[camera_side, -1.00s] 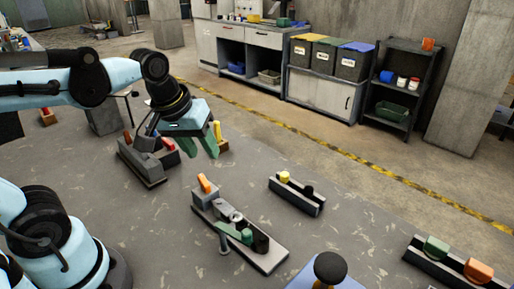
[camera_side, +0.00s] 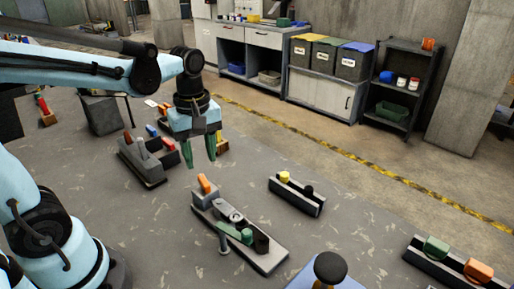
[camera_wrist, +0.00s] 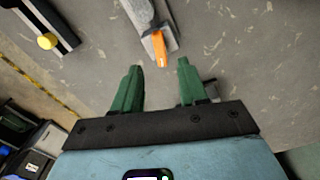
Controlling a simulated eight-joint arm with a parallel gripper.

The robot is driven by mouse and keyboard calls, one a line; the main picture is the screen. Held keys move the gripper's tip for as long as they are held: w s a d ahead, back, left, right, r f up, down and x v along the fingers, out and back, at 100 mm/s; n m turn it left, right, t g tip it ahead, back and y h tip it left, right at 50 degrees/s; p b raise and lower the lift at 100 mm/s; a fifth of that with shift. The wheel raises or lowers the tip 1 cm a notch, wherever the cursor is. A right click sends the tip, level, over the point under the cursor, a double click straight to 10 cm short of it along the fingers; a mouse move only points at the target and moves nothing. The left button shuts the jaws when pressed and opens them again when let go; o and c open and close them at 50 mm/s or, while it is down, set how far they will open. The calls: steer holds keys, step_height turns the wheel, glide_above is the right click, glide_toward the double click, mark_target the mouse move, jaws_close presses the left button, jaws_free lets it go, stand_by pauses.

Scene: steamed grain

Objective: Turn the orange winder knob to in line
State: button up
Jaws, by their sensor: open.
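The orange winder knob (camera_side: 204,183) is an elongated bar on top of a grey block at the far end of a grey base plate (camera_side: 266,262). My gripper (camera_side: 201,160) points down and hangs above and slightly behind the knob, apart from it. Its two green fingers are open and empty. In the wrist view the orange knob (camera_wrist: 159,48) lies ahead of the gap between the green fingertips (camera_wrist: 158,68), close to the middle of that gap. A green lever and dark parts sit on the same base plate.
A low grey rail with a yellow knob (camera_side: 284,176) and a black knob stands to the right. Another grey fixture (camera_side: 143,163) stands behind left. A rail with green and orange blocks (camera_side: 437,248) is at lower right. A black round knob (camera_side: 330,267) is at the front.

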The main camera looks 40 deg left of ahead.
mark_target(204, 180)
steer(key=shift+f, duration=3.1)
jaws_close()
